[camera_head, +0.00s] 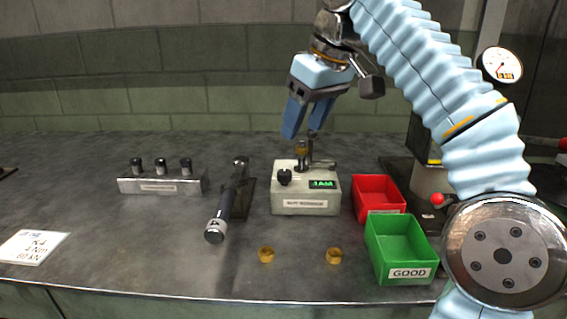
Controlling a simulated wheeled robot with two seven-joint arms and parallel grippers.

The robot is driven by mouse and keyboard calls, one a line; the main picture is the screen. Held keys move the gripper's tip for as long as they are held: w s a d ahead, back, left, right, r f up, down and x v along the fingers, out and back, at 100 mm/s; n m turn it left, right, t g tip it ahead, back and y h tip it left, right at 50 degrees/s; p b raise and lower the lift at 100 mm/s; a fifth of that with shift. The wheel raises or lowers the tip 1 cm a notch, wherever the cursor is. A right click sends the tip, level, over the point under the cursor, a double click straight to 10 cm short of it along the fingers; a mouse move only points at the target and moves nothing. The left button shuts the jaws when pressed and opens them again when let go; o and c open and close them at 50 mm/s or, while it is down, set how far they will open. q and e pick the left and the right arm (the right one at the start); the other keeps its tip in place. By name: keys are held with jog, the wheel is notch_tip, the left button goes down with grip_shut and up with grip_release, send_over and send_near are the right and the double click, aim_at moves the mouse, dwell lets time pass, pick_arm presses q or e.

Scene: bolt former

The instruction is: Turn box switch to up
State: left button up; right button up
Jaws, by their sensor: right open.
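The box (305,201) is a cream instrument with a lit green display (322,184) and a label on its front, standing mid-table. A black knob-like switch (285,177) sits on its front left; I cannot tell which way it is set. A brass-coloured piece (301,148) and a metal post and arm stand at the top of the box. My right gripper (305,127) is open, pointing down just above and behind the box top, with its blue fingers apart from the switch. Whether anything sits between the fingers is unclear. My left gripper is out of view.
A red bin (378,184) and a green GOOD bin (409,270) stand right of the box. A torque wrench (228,204) lies to its left, beyond it a metal block (162,187) with black-topped pins. Two brass rings (266,255) (333,256) lie in front.

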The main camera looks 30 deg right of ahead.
aim_at(285, 172)
jog(key=x, duration=1.1)
jog(key=shift+f, duration=0.2)
jog(key=c, duration=1.1)
jog(key=shift+o, duration=0.2)
